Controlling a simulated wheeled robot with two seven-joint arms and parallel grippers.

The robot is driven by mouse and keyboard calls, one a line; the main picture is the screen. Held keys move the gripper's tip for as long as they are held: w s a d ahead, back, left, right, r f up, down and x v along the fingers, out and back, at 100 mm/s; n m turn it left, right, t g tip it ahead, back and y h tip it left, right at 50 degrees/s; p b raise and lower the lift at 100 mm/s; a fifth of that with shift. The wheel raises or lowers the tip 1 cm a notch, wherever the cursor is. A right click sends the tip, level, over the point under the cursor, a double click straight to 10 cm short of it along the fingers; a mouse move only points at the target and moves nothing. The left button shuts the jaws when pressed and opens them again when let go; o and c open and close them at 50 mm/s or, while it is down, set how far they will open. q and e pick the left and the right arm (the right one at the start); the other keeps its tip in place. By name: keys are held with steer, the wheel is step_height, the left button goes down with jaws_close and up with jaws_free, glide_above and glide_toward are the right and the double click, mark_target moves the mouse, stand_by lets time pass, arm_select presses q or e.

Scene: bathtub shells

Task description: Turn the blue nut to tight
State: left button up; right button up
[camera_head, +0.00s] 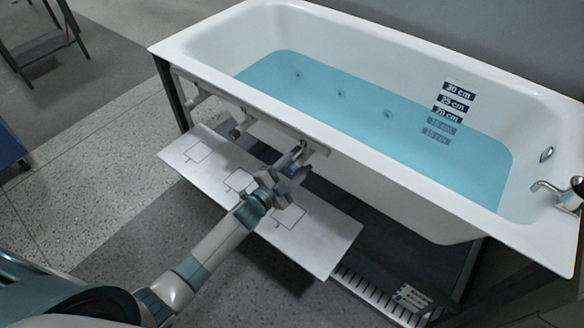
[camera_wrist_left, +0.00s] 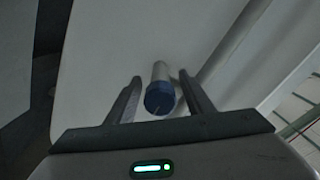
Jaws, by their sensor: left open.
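The blue nut (camera_wrist_left: 159,98) is at the end of a pale pipe (camera_wrist_left: 160,70) in the left wrist view, against the white side of the bathtub. My left gripper (camera_wrist_left: 161,92) is open, with one finger on each side of the nut. A gap shows between the nut and each finger, though the nut sits closer to the left one. In the head view my left gripper (camera_head: 290,168) is at the tub's near side, below the rim, and mostly hides the nut. My right gripper is not in view.
The white bathtub (camera_head: 330,140) holds blue water and has depth labels (camera_head: 450,102) on its far wall. A pale panel (camera_head: 205,150) with outlined squares lies under my left arm. A tap (camera_head: 555,190) is at the tub's right end. Open floor (camera_head: 100,160) lies to the left.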

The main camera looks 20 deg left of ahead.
arm_select(q)
steer(key=shift+s, duration=0.1)
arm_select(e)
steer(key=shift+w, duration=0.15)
arm_select(q)
steer(key=shift+s+a, duration=0.15)
steer(key=shift+s, duration=0.05)
steer(key=v, duration=0.8)
glide_toward(289, 173)
steer(key=shift+r+b+v, duration=0.15)
steer(key=shift+b+v, duration=0.05)
steer(key=shift+v, duration=0.55)
steer(key=shift+r+b+v, duration=0.1)
steer(key=shift+b+v, duration=0.05)
steer(key=shift+v, duration=0.6)
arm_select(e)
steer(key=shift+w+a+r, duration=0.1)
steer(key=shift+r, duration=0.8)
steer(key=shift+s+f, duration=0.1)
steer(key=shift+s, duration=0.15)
